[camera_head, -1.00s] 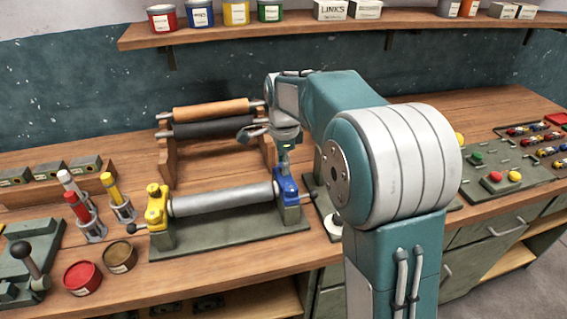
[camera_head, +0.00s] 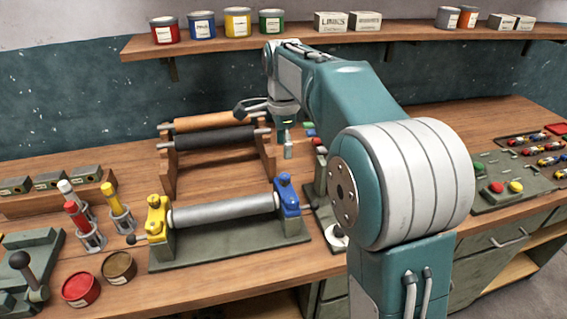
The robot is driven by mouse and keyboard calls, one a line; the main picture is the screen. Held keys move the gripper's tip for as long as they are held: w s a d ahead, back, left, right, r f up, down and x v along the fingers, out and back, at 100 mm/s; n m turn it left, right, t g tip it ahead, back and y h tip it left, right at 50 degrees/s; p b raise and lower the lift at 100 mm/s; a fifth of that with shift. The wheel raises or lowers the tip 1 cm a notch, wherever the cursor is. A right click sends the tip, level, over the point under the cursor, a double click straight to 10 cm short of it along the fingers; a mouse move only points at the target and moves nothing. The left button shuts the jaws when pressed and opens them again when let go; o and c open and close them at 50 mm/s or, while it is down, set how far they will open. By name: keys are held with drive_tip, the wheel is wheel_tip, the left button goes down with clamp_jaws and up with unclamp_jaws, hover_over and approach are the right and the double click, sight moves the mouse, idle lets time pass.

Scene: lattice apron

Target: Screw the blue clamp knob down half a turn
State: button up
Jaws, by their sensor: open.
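The blue clamp knob (camera_head: 283,180) sits on top of the blue clamp block (camera_head: 288,201) at the right end of the grey roller (camera_head: 226,209). A yellow clamp (camera_head: 157,219) with its own knob stands at the roller's left end. The roller lies level between the two clamps on a dark green base plate (camera_head: 222,253). My gripper (camera_head: 288,152) is open and points down. In the picture it is above the blue knob and apart from it. One finger shows clearly; the rest is small and partly hidden.
A wooden rack (camera_head: 168,170) with an orange-brown and a black roller stands behind the clamps. Red and yellow syringe-like tubes (camera_head: 116,205) and two round tins (camera_head: 81,288) are at the left. A control panel (camera_head: 503,192) is at the right. A shelf of cans (camera_head: 238,22) runs above.

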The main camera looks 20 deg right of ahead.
drive_tip(key=shift+r, duration=1.55)
drive_tip(key=s+r+n+t, duration=0.1)
drive_tip(key=s+n+t, duration=0.2)
drive_tip(key=s+n, duration=0.85)
drive_tip(key=s+f+n+t, duration=0.1)
drive_tip(key=s+f+n, duration=0.2)
drive_tip(key=s, duration=0.5)
drive_tip(key=s+f+n+t, duration=0.1)
drive_tip(key=s+f+n, duration=0.2)
drive_tip(key=s, duration=0.5)
drive_tip(key=shift+s+f+t, duration=0.15)
drive_tip(key=shift+f+t, duration=0.15)
drive_tip(key=shift+f, duration=0.6)
drive_tip(key=shift+n, duration=0.25)
